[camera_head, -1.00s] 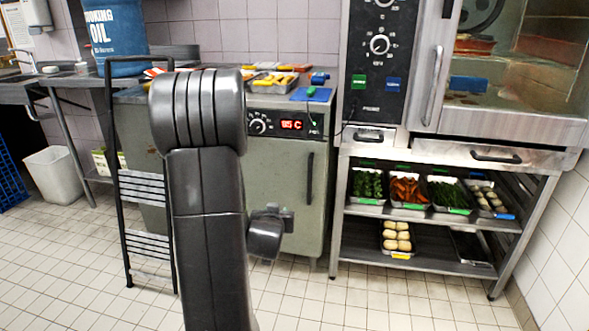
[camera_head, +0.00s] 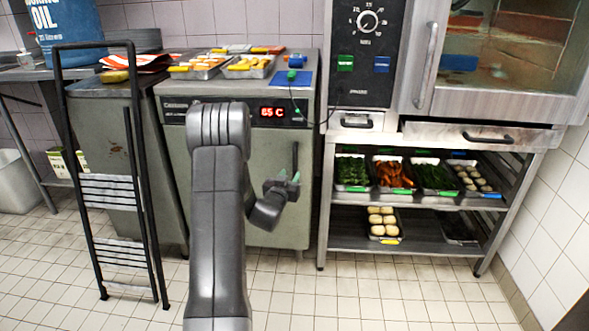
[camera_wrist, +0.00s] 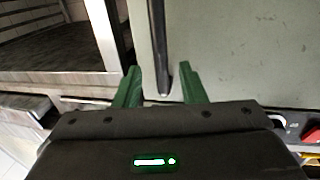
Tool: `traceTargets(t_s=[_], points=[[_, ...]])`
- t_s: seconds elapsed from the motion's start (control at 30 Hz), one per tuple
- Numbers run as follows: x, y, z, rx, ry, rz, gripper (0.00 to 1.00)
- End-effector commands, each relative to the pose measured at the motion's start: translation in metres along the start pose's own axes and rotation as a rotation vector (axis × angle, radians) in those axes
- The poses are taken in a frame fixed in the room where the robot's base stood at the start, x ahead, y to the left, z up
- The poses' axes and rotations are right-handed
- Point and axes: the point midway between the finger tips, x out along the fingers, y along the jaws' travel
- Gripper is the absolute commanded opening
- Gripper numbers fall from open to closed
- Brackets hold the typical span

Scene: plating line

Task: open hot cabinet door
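The hot cabinet (camera_head: 262,215) is a grey-green box with a red-lit temperature display on its top panel. Its door looks shut. A vertical black bar handle (camera_head: 295,158) is on the door's right side. My gripper (camera_head: 284,182) is in front of the handle's lower part in the head view. In the wrist view my gripper (camera_wrist: 160,72) has its two green fingers apart, with the dark handle (camera_wrist: 159,45) showing between them and a gap on each side. The fingers do not visibly touch it; how deep the handle lies between them is hard to tell.
Trays of food (camera_head: 250,66) and a blue board (camera_head: 293,79) lie on the cabinet top. An oven stand with food trays (camera_head: 350,172) is close on the right. The tiled floor in front is clear.

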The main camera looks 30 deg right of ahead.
Motion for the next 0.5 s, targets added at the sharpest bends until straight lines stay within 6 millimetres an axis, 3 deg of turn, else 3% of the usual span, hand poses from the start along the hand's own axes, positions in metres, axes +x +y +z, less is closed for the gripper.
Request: traceTargets(t_s=[0.2,0.5], points=[[0.041,0.0,0.001,0.001,0.002,0.0,0.37],[0.068,-0.001,0.0,0.0,-0.001,-0.002,0.37]])
